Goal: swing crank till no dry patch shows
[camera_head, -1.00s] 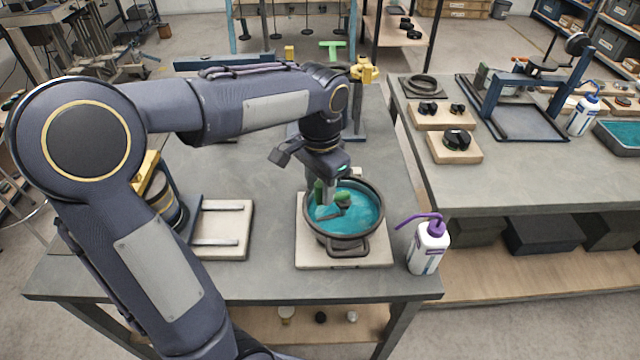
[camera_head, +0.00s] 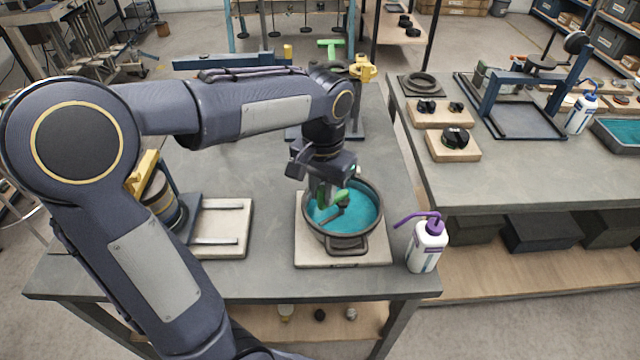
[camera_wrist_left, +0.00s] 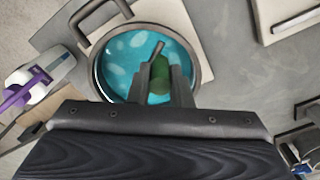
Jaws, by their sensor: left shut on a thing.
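A dark round pot (camera_head: 377,232) with teal contents (camera_head: 362,212) stands on a pale board (camera_head: 308,258) on the near table. A dark crank arm (camera_head: 336,215) with a green grip (camera_wrist_left: 159,78) sits over the teal. My left gripper (camera_wrist_left: 168,85) reaches down into the pot and is shut on the green grip. In the left wrist view, paler patches (camera_wrist_left: 137,40) show in the teal surface. The gripper and crank hide part of the surface. My right gripper is not in view.
A white bottle with a purple spout (camera_head: 428,245) stands right of the pot, near the table edge. A pale board with two rails (camera_head: 222,228) lies to the left. A yellow-topped stand (camera_head: 361,75) rises behind. Another table (camera_head: 500,180) is across a gap.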

